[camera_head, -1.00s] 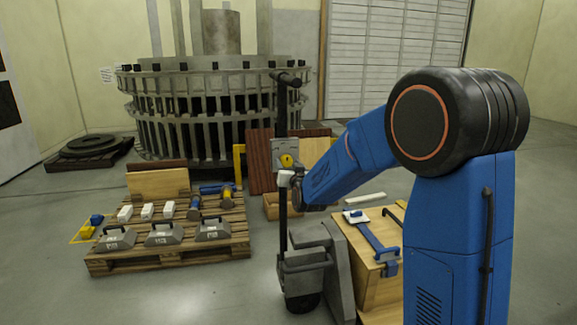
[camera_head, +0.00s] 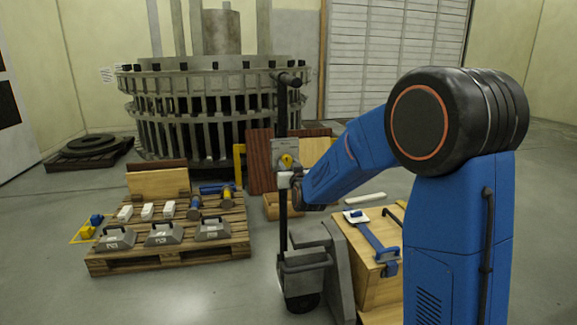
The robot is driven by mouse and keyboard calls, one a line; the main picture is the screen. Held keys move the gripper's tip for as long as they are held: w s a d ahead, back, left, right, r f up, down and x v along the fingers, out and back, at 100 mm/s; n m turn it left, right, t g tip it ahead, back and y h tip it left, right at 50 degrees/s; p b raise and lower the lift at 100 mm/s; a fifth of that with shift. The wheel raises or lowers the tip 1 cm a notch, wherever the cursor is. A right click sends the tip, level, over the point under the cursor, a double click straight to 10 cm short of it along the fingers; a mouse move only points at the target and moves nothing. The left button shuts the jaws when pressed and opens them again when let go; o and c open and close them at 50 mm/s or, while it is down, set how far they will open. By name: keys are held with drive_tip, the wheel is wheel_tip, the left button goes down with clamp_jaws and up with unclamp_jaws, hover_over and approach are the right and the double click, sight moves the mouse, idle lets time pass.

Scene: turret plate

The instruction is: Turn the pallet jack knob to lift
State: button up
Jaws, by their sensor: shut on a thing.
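The pallet jack (camera_head: 306,262) stands upright in front of my arm, with its dark handle column rising to a T-shaped grip (camera_head: 289,79). A yellow knob (camera_head: 287,161) sits on a light plate (camera_head: 279,149) on that column. My gripper (camera_head: 285,180) is just below the knob, against the column. It looks shut at the knob's lower part, but the fingers are small and partly hidden by my wrist. The knob's exact turn position is too small to read.
A wooden pallet (camera_head: 170,257) at the left carries grey handled weights (camera_head: 164,233), white blocks and hand tools. A wooden crate (camera_head: 371,285) with a blue tool (camera_head: 376,238) stands right of the jack. A large ribbed turret (camera_head: 215,110) stands behind. Floor at the front left is clear.

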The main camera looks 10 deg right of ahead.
drive_tip(key=n, duration=0.4)
drive_tip(key=shift+n, duration=2.1)
drive_tip(key=o, duration=1)
drive_tip(key=shift+o, duration=0.2)
drive_tip(key=shift+s, duration=0.1)
drive_tip(key=s, duration=1.7)
drive_tip(key=shift+s, duration=0.15)
